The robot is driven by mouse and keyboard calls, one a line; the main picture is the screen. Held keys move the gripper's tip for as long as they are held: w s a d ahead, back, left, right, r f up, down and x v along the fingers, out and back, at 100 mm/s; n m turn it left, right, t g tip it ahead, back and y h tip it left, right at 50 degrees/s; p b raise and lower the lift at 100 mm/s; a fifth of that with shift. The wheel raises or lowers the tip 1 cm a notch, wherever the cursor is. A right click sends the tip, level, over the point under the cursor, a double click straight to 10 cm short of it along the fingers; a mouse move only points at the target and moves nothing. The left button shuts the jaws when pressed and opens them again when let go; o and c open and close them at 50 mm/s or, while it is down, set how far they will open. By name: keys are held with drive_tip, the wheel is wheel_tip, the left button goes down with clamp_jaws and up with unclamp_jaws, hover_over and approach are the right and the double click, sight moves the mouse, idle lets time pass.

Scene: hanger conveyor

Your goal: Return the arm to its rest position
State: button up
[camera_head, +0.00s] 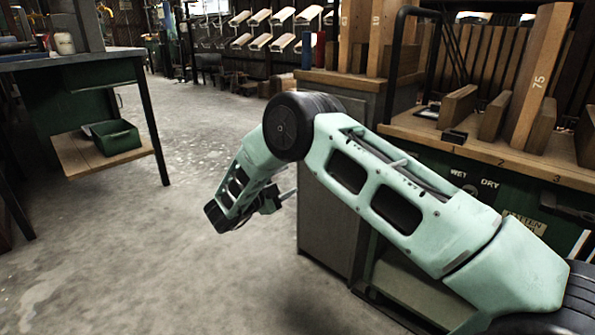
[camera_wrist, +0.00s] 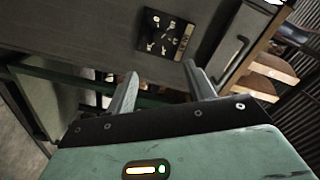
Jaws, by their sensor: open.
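My gripper shows in the wrist view (camera_wrist: 160,70) with its two grey fingers spread apart and nothing between them. A dark grey cabinet face lies beyond the fingertips, with a gap that I cannot judge. In the head view my pale green arm reaches from the lower right up to a black elbow joint, then bends down to the left. Its end hangs over the floor, in front of the grey cabinet (camera_head: 325,225). Only part of the gripper shows there, and it holds nothing that I can see.
A workbench (camera_head: 570,178) with wooden boards (camera_head: 541,75) stands at the right, close behind my arm. A table (camera_head: 92,58) with a green bin (camera_head: 115,137) on its lower shelf stands at the left. The concrete floor (camera_head: 130,265) between them is clear.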

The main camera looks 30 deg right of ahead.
drive_tip(key=shift+s+a, duration=0.25)
drive_tip(key=shift+a, duration=0.4)
